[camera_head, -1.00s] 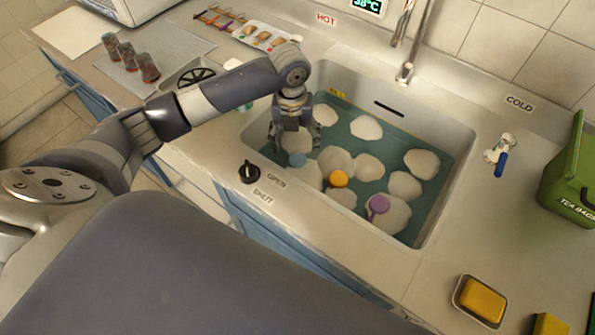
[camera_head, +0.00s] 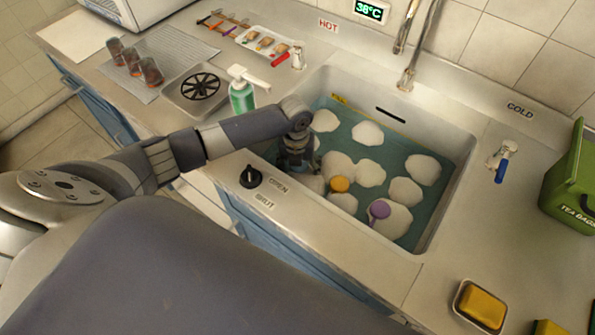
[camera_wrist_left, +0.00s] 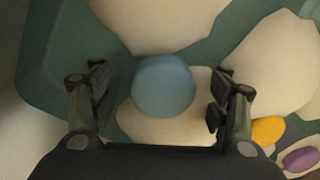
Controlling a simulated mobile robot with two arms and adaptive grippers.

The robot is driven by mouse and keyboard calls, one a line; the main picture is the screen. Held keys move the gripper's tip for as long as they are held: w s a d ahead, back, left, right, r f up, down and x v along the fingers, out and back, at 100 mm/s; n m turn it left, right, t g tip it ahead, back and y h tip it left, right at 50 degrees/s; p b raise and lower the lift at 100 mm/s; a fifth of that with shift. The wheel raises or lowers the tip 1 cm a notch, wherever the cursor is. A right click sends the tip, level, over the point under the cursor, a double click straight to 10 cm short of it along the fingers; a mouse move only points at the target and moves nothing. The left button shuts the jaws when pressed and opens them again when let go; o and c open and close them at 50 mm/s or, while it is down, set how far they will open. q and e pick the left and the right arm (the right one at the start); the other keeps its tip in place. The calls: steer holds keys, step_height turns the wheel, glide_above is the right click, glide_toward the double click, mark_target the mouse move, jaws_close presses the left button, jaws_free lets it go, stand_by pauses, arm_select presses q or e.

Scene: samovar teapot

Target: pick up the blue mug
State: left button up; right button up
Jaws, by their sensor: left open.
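The blue mug (camera_wrist_left: 163,86) shows in the left wrist view as a round blue shape among white foam patches in the sink. It lies between the two fingers of my left gripper (camera_wrist_left: 160,100), which are spread apart on either side of it with a gap. In the head view my left gripper (camera_head: 297,165) reaches down into the left part of the sink (camera_head: 440,135) and hides the blue mug. I cannot tell how deep the fingers are relative to the mug. My right gripper is not in view.
An orange round item (camera_head: 340,184) and a purple one (camera_head: 380,209) stick out of the foam to the right. The sink's front rim and a black knob (camera_head: 251,177) lie close to my left arm. A green soap bottle (camera_head: 242,93) stands behind the arm.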

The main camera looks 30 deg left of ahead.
arm_select(q)
steer(key=c, duration=1.2)
